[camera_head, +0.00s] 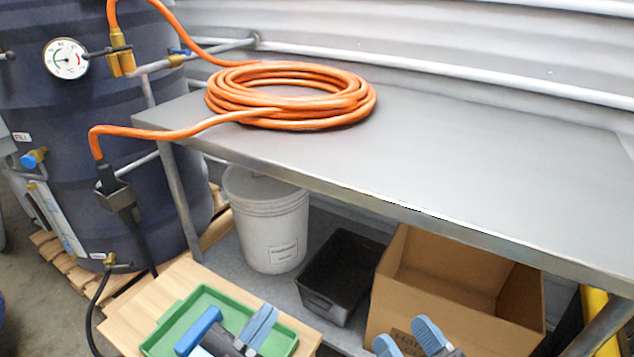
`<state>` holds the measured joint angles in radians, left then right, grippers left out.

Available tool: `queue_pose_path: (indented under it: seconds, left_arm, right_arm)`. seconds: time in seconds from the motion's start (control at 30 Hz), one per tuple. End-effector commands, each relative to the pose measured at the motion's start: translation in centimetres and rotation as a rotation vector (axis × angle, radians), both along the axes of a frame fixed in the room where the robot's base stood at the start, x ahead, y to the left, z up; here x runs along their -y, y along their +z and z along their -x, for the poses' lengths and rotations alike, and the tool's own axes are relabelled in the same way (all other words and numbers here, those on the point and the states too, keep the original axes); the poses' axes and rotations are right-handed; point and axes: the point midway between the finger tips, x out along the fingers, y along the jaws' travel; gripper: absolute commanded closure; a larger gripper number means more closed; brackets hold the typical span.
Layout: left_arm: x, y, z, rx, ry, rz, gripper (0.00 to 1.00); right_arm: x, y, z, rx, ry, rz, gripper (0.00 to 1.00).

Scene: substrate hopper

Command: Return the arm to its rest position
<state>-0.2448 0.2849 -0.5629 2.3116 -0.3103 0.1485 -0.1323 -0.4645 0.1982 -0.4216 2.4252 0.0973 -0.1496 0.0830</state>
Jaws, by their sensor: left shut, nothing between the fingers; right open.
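My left gripper (262,322) shows at the bottom edge, over the green tray (168,343). Its two grey-blue fingers are together with nothing between them. A bright blue object with a pale lower part (198,331) lies at the tray, just left of the gripper; its lower end is cut off by the picture edge. My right gripper (407,340) is at the bottom edge, in front of the cardboard box (450,322). Its fingers are apart and empty. Most of both arms is out of view.
A metal table (480,160) with a coiled orange hose (290,118) stands behind. A white bucket (268,215) and black bin (340,275) sit on its lower shelf. A dark barrel (60,110) with a gauge is at left. The tabletop's right side is clear.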

Motion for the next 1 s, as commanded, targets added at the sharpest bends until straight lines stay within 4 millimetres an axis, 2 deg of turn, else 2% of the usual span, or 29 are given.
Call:
queue_pose_path:
  seconds: [0.1, 0.27, 0.3, 0.37, 0.67, 1.0]
  left_arm:
    - [-2.5, -1.4, 0.1, -0.299, -0.003, 0.193, 1.00]
    - [-5.0, -3.5, 1.0, -0.633, -0.027, 0.425, 1.00]
    - [-5.3, -3.3, 1.1, -0.686, -0.029, 0.455, 1.00]
    - [-5.2, -2.3, 0.7, -0.688, -0.012, 0.428, 1.00]
    - [-6.0, -1.0, -0.1, -0.789, 0.078, 0.353, 1.00]
    - [-7.8, 0.3, 0.1, -0.941, 0.200, 0.247, 1.00]
  right_arm:
    - [0.0, 0.0, 0.0, 0.000, 0.000, 0.000, 0.36]
    - [0.0, 0.0, 0.0, 0.000, 0.000, 0.000, 0.36]
    - [0.0, 0.6, 0.0, -0.005, -0.002, 0.004, 0.36]
    - [0.2, 1.4, -0.3, -0.029, -0.010, 0.022, 0.36]
    - [1.0, 2.7, -1.1, -0.148, -0.046, 0.112, 0.36]
    - [2.8, 4.0, -0.9, -0.319, -0.091, 0.236, 0.36]
